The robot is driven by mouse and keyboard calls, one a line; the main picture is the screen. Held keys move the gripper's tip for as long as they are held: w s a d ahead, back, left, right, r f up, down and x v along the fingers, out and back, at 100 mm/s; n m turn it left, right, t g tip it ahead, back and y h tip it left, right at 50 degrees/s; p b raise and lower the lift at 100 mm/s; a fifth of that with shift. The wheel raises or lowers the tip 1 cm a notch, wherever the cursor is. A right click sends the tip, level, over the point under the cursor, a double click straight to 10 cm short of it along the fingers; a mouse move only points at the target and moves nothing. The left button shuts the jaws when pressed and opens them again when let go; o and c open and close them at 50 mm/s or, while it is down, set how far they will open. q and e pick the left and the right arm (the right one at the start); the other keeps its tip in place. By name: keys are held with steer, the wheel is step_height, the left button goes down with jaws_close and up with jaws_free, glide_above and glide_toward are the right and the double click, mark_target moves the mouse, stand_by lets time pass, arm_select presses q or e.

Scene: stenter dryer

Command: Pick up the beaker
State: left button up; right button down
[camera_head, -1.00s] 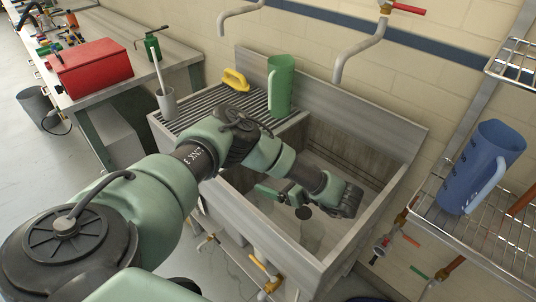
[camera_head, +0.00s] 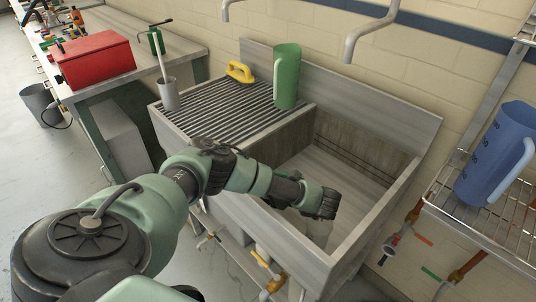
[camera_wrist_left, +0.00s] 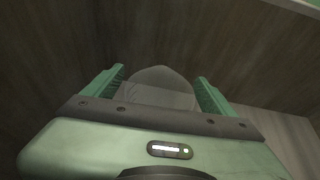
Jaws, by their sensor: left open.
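A clear, see-through beaker (camera_head: 317,232) stands low in the sink basin (camera_head: 345,180) in the head view, partly hidden by the front wall and my left arm. My left arm reaches over the front of the sink, and its gripper itself is hidden in the head view. In the left wrist view my left gripper (camera_wrist_left: 160,76) is open. A faint, translucent rounded shape, apparently the beaker (camera_wrist_left: 160,90), shows between its two green fingers. I cannot tell whether they touch it. My right gripper is not in view.
A blue jug (camera_head: 494,155) stands on the wire rack at right. A tap (camera_head: 370,32) hangs above the sink.

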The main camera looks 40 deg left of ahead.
arm_select(q)
steer(key=shift+a+f, duration=0.1)
steer(key=shift+a, duration=0.45)
steer(key=shift+d, duration=0.1)
steer(key=c, duration=1.5)
steer(key=shift+o, duration=0.2)
